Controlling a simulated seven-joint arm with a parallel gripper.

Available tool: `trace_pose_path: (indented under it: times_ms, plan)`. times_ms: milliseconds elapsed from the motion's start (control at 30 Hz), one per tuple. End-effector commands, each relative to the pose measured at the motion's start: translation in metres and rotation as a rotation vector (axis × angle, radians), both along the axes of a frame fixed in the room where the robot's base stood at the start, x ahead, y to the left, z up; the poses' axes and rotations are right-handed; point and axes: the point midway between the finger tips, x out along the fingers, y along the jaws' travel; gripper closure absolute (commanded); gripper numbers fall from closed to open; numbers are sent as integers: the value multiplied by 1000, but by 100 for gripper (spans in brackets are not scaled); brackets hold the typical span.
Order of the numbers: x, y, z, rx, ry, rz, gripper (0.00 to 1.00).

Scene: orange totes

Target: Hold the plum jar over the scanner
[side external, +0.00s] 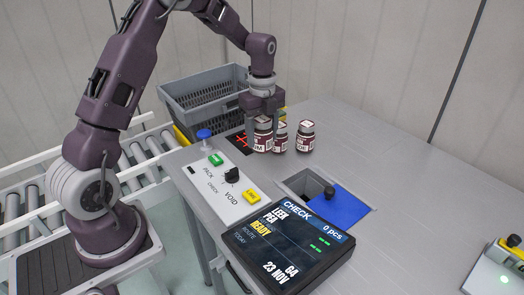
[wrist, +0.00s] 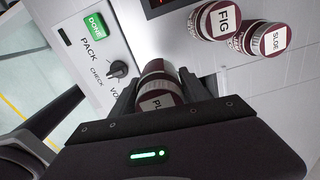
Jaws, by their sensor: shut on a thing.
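The plum jar (wrist: 158,101), dark red with a white label reading "PL", is between the fingers of my gripper (side external: 263,120). My gripper points down and is shut on it. In the side view the held jar (side external: 262,139) is partly hidden by the fingers; whether its base touches the table is unclear. The scanner (side external: 238,139), a black plate with red lines, lies just left of the held jar. The scanner edge also shows at the top of the wrist view (wrist: 163,6). The jar appears beside it, not over it.
A fig jar (wrist: 216,20) and a sloe jar (wrist: 268,39) stand close to the right of my gripper. A grey crate (side external: 200,100) is behind. In front are a button panel (side external: 226,190), a display reading "0 pcs" (side external: 290,245) and an opening with a blue lid (side external: 342,209).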

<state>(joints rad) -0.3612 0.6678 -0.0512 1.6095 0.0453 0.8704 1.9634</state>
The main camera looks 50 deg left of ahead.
Motion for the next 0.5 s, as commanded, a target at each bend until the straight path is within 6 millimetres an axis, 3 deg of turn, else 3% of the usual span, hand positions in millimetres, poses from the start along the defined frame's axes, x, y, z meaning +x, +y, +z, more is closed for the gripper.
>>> trace_pose_path:
  times_ms: [167, 500]
  plan:
    - [9, 17, 19, -3, 2, 55, 100]
    - [57, 133, 31, -11, 3, 365, 100]
